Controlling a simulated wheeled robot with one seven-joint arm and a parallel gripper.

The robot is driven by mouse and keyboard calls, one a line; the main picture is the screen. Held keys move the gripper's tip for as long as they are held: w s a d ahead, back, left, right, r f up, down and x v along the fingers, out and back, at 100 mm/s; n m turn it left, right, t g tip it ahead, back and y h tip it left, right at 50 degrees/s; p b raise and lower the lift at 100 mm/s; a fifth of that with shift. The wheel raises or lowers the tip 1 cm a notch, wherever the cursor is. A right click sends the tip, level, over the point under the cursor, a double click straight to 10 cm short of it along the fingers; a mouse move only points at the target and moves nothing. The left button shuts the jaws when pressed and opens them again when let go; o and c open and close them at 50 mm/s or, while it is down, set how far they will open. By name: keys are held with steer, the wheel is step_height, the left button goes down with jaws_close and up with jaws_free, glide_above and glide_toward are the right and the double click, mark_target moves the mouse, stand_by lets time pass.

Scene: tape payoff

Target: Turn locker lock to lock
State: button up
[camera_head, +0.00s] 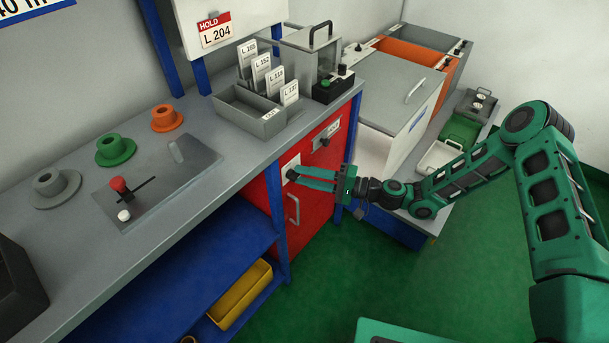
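The red locker (326,172) is built in under the grey bench, and its door is closed. A white lock plate (290,161) is on the upper left of its front. A small dark part shows at the plate, beside my fingertips. My gripper (292,176) reaches in from the right, with its two green fingers pointing left at this plate. A narrow gap shows between the fingers. The fingertips cover part of the lock, so its turn position and whether they grip it cannot be told. A grey handle (293,208) is below, and a labelled plate with a dark knob (324,142) is to the right.
The grey bench top (200,215) overhangs close above my gripper. Blue posts (275,200) frame the locker. A lower blue shelf holds a yellow tray (240,295). A side bench with grey and orange bins (415,55) stands at right. Green floor in front is clear.

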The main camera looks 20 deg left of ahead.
steer(key=d, duration=1)
steer(key=shift+d, duration=0.1)
steer(key=s+d+r+h, duration=0.2)
steer(key=d+r+h, duration=0.25)
steer(key=d, duration=0.65)
steer(key=s+d+r+n+h, duration=0.1)
steer(key=s+d+r+h, duration=0.3)
steer(key=d, duration=0.7)
steer(key=s+d+r+h, duration=0.1)
steer(key=d+r+h, duration=0.1)
steer(key=d+h, duration=0.65)
steer(key=s+d+r+m, duration=0.3)
steer(key=s+d+r, duration=0.4)
steer(key=s, duration=0.4)
steer(key=s+d+r+m, duration=0.4)
steer(key=s+d+r, duration=0.3)
steer(key=s+d, duration=0.3)
steer(key=shift+s+d+h, duration=0.2)
steer(key=shift+s+h, duration=0.2)
steer(key=shift+s, duration=0.3)
